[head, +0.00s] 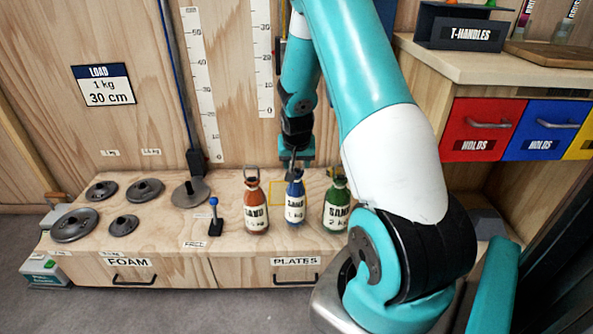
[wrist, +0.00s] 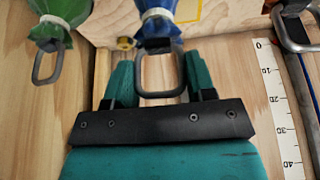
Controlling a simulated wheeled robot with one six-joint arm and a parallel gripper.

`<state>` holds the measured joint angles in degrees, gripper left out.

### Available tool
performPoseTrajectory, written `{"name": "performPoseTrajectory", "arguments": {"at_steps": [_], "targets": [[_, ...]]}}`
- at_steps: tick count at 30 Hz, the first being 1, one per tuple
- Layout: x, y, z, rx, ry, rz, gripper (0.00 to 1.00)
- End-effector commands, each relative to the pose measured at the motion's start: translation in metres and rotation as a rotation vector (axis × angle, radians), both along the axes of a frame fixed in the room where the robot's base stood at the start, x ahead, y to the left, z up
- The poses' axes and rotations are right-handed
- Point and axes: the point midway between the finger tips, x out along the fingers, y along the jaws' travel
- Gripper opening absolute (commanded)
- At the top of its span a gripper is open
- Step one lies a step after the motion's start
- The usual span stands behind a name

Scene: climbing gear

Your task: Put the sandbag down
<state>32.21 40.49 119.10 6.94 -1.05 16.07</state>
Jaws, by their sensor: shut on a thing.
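My gripper (head: 296,166) points down over the bench and is shut on the metal loop of the blue sandbag (head: 295,203). In the wrist view, the loop (wrist: 139,75) sits between the teal fingers of my gripper (wrist: 160,76), with the blue bag's tied neck (wrist: 158,18) beyond. The bag hangs upright between the orange sandbag (head: 256,208) and the green sandbag (head: 336,207). I cannot tell whether its base touches the bench top. A yellow outlined square (head: 273,193) lies just behind and left of it, partly hidden.
The wooden bench (head: 228,240) carries several dark weight plates (head: 75,225) at the left and a blue-knobbed post (head: 214,217). A blue cord (head: 176,75) runs down to a plate by the wall rulers. The T-handles rack (head: 465,28) stands at upper right.

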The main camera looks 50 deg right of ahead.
Motion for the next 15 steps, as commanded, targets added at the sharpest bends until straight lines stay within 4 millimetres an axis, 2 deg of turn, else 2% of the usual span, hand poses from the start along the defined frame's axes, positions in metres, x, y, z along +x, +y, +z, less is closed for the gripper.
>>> {"name": "performPoseTrajectory", "arguments": {"at_steps": [1, 4, 15], "targets": [[0.001, 0.0, -0.01, -0.001, -0.001, 0.0, 0.0], [0.001, -0.001, -0.022, -0.002, -0.002, 0.0, 0.0], [0.001, -0.001, -0.025, -0.002, -0.003, 0.0, 0.0]]}}
